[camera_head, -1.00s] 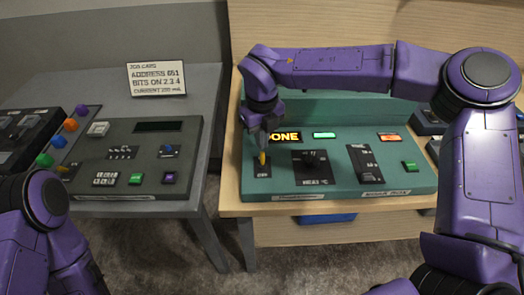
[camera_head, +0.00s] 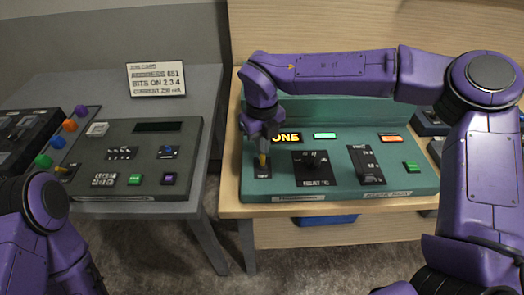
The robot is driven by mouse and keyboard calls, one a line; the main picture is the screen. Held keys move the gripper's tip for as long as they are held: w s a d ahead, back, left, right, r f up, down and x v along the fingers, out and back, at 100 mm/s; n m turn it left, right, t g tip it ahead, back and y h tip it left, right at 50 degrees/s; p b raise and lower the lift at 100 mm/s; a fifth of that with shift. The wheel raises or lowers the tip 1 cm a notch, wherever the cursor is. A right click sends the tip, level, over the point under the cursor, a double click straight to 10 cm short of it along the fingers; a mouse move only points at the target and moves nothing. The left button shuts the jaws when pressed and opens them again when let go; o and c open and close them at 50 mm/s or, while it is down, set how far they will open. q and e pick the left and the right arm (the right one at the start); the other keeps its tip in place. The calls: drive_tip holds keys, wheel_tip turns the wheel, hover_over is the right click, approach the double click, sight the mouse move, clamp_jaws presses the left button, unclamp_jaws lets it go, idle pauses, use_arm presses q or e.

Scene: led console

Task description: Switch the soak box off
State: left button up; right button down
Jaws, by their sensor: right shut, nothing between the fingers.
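The soak box (camera_head: 342,193) is a teal console on the wooden table, with a label reading "SOAK BOX" on its front edge. A lit display (camera_head: 287,138) shows "ONE", its left end covered by my right gripper. My right gripper (camera_head: 263,157) is shut and empty, pointing down over the small black switch plate (camera_head: 262,172) at the console's left end. A yellow piece shows at its tips; I cannot tell whether it touches the switch or how the switch is set. My left arm shows at the lower left, its gripper out of view.
A gap separates the tables.

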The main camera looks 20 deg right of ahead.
drive_tip(key=shift+s+a, duration=0.1)
drive_tip(key=shift+s, duration=0.25)
wheel_tip(320, 180, up, 7)
drive_tip(key=p, duration=0.6)
drive_tip(key=shift+w+p, duration=0.35)
drive_tip(key=shift+w, duration=0.1)
